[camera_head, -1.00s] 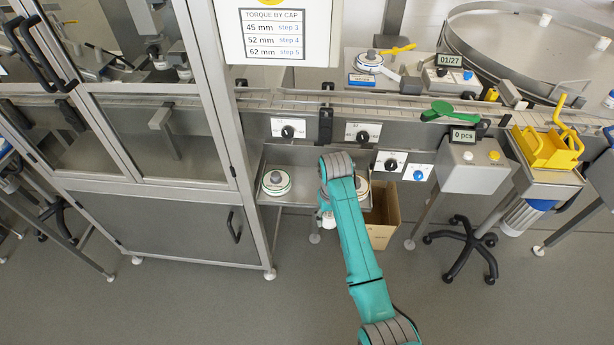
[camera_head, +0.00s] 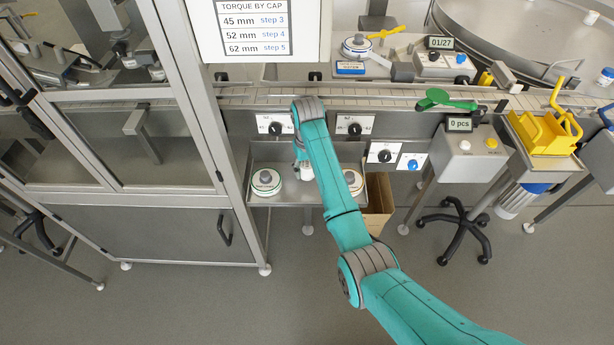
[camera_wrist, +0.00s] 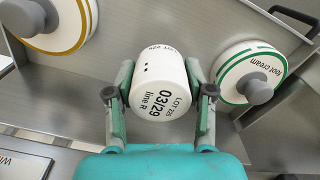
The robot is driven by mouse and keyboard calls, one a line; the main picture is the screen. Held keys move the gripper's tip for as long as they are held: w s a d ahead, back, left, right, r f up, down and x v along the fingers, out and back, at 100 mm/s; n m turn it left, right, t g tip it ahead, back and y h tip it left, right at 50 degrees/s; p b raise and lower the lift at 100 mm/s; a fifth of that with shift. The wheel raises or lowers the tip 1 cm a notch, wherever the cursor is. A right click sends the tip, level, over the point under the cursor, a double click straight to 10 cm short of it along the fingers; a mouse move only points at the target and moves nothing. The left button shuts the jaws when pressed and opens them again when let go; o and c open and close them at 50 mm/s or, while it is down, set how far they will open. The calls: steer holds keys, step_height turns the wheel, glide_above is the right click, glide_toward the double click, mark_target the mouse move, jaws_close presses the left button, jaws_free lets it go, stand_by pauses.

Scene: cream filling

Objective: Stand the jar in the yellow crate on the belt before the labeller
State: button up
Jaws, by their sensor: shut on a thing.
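My gripper (camera_wrist: 160,105) is shut on a white jar (camera_wrist: 160,82), with a finger on each side. The jar's near face reads "LOT 226, 03/29, line R" in the wrist view. In the head view my arm mostly hides the jar (camera_head: 305,172); it is in front of the belt, near the shelf with round discs. The conveyor belt (camera_head: 335,98) runs across behind my gripper. I cannot tell for sure which machine is the labeller.
A green-ringed disc marked "foot cream" (camera_wrist: 252,72) and an orange-ringed disc (camera_head: 352,183) flank the jar. A glazed cabinet (camera_head: 120,130) stands at the left. A green paddle (camera_head: 440,99) lies by the belt, near a "0 pcs" counter box (camera_head: 462,150). An open cardboard box (camera_head: 378,205) stands below.

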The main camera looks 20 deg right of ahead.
mark_target(307, 183)
steer(key=shift+f, duration=2)
steer(key=shift+f, duration=0.15)
steer(key=o, duration=1.2)
